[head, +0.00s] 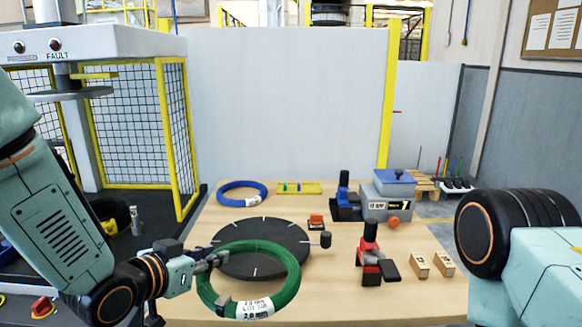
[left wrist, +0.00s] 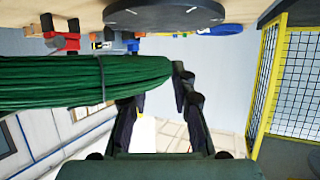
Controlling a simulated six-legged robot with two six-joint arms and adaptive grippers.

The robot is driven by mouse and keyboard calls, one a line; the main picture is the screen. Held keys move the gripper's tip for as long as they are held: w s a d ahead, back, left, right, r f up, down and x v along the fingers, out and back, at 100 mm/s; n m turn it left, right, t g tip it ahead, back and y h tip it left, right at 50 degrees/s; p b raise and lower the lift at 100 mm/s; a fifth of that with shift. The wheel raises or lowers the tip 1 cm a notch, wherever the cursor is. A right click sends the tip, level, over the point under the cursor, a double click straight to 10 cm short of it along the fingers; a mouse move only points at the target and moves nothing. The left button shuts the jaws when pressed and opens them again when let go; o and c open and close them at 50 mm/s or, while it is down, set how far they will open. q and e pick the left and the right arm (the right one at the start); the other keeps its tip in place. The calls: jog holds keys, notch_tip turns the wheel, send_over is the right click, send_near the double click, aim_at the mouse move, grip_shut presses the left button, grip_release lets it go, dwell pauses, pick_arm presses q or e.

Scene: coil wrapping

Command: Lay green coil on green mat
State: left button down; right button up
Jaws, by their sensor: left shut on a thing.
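The green coil (head: 291,284), a ring of dark green strands with a white printed label, hangs tilted at the near side of the table. My left gripper (head: 214,261) is shut on its left side. In the left wrist view the coil (left wrist: 70,84) fills the left half, and the gripper's dark fingers (left wrist: 160,92) are at its end. The coil overlaps the near part of the dark round turntable (head: 265,236) in the head view; the exact gap cannot be told. I see no green mat. My right gripper is out of view.
A blue coil (head: 224,199) and a yellow tray (head: 299,187) lie at the back of the wooden table (head: 330,295). The table's front middle looks clear.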

aim_at(208, 286)
pick_arm(q)
jog(key=s+f+m+h, duration=0.1)
jog(key=s+m+g+h, duration=0.1)
jog(key=s, duration=0.1)
jog(key=s+f+m+g+h, duration=0.1)
jog(key=shift+s+d+f, duration=0.35)
jog(key=shift+s, duration=0.05)
jog(key=s+a+f+m+g+h, duration=0.2)
jog(key=s+a+f, duration=0.1)
jog(key=s, duration=0.6)
jog(key=shift+f+m+h, duration=0.3)
jog(key=shift+f+m, duration=0.1)
jog(key=shift+f, duration=0.25)
notch_tip(208, 286, down, 6)
jog(key=s, duration=0.1)
jog(key=shift+s, duration=0.35)
